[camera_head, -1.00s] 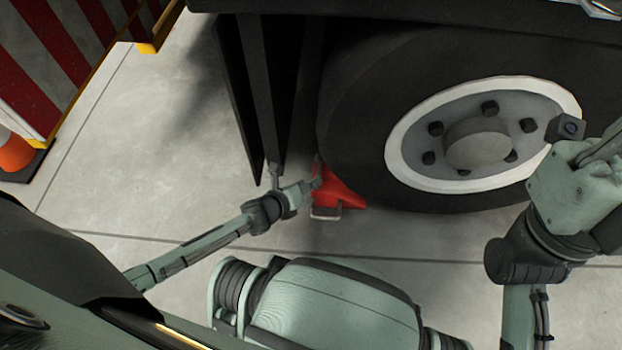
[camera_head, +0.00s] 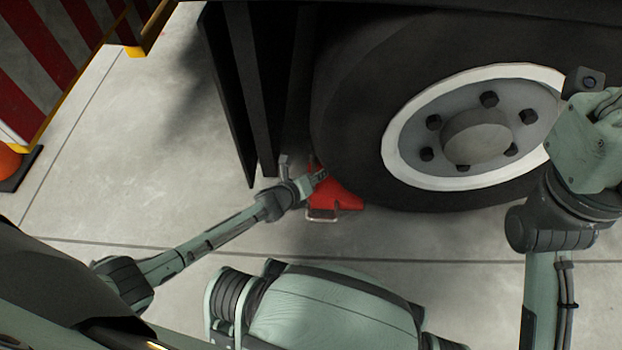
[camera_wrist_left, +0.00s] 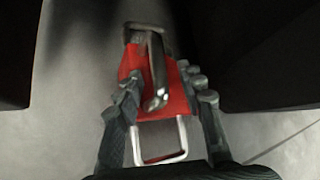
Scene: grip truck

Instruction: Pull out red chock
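The red chock (camera_head: 335,193) sits on the floor against the left side of the truck's black tyre (camera_head: 355,130). A metal loop handle (camera_head: 322,215) sticks out of its near end. In the left wrist view the red chock (camera_wrist_left: 168,100) lies between my fingers, with a metal bar (camera_wrist_left: 157,70) above it and the loop handle (camera_wrist_left: 160,158) nearer me. My left gripper (camera_head: 312,182) is at the chock's left side; in its wrist view the gripper (camera_wrist_left: 163,82) is open, with a finger on each side of the chock. Firm contact cannot be told. My right arm is at the right edge; its fingers are out of view.
A black mudflap (camera_head: 255,100) hangs just left of the tyre, close to my left gripper. A red-and-white striped panel (camera_head: 50,60) and an orange cone (camera_head: 8,165) stand at the left. The concrete floor (camera_head: 120,190) between is clear.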

